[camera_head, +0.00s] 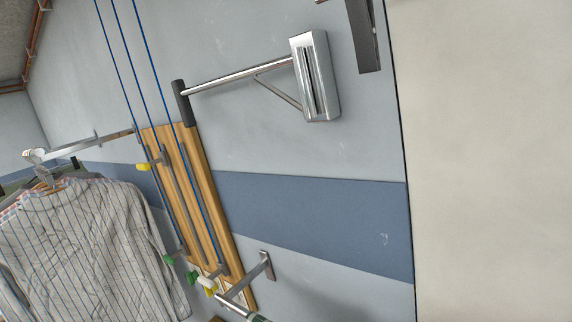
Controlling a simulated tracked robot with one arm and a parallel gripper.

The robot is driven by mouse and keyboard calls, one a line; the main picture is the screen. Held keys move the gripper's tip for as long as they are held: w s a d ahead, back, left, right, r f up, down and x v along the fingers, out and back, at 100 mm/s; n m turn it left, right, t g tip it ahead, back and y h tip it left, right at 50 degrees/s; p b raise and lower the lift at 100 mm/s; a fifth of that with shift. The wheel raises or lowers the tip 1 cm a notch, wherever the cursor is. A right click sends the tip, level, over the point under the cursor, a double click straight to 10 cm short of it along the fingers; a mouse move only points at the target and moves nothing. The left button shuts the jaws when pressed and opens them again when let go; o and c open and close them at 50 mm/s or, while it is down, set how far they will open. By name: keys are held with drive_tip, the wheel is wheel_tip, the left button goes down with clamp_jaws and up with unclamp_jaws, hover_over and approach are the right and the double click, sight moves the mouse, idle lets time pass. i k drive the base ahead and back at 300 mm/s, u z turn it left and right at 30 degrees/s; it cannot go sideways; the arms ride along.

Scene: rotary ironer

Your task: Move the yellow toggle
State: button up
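A wooden board (208,205) hangs tilted on the wall at left of centre, with dark slots or rods along it and blue cords crossing it. A yellow toggle (143,167) sticks out to the left at its upper part, on a short metal stem. A second yellow piece (211,289) shows at the board's lower end, beside a white knob (205,282) and a green knob (193,278). Another green knob (168,260) is a little to the left. I cannot make out my gripper in this view, and nothing visibly touches the toggles.
Striped shirts (85,240) hang from a rail at lower left. A metal arm with a black end (183,103) and chrome box (315,75) projects above the board. A metal bracket (265,265) stands at lower right of the board. A pale panel (485,160) fills the right.

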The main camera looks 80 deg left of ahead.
sight(145, 166)
drive_tip(key=u, duration=2.9)
drive_tip(key=k, duration=1.05)
drive_tip(key=z, duration=0.8)
drive_tip(key=i, duration=1.1)
drive_tip(key=u, duration=0.55)
drive_tip(key=i, duration=0.5)
drive_tip(key=u, duration=0.5)
